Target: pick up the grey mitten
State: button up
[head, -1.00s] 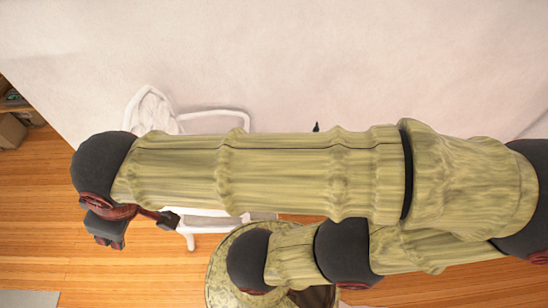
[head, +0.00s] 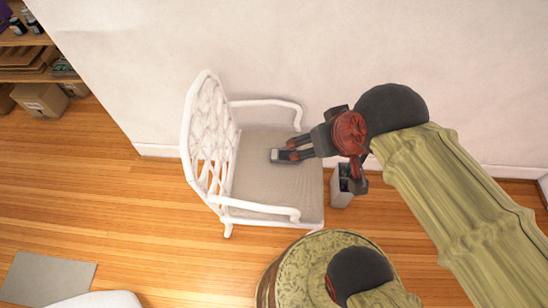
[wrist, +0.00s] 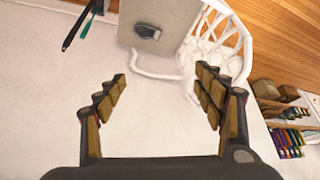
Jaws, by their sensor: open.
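The grey mitten (wrist: 147,32) lies on the seat of a white chair in the wrist view, dark grey with a pale end. In the head view what appears to be the mitten (head: 276,156) shows its pale end on the seat, partly hidden by my fingers. The chair (head: 250,190) has a light grey seat and a lattice back on the left. My gripper (head: 291,149) overlaps the seat in the head view. In the wrist view my gripper (wrist: 162,73) is open and empty, with the mitten beyond the fingertips, near the top of the picture.
White armrests (head: 265,104) flank the seat. A small grey bin (head: 342,190) with dark contents stands right of the chair. A white wall (head: 300,50) runs behind. A shelf with boxes (head: 40,98) is at the upper left. Wood floor (head: 130,200) is clear left of the chair.

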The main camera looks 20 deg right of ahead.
aim_at(276, 155)
jog(key=z, duration=0.1)
jog(key=l+u, duration=0.3)
jog(key=u, duration=0.15)
jog(key=l+u, duration=0.3)
jog(key=u, duration=0.2)
jog(key=k+l+u, duration=0.1)
jog(key=l+u, duration=0.2)
jog(key=u, duration=0.15)
jog(key=k+l+u, duration=0.1)
jog(key=l+u, duration=0.15)
jog(key=u, duration=0.25)
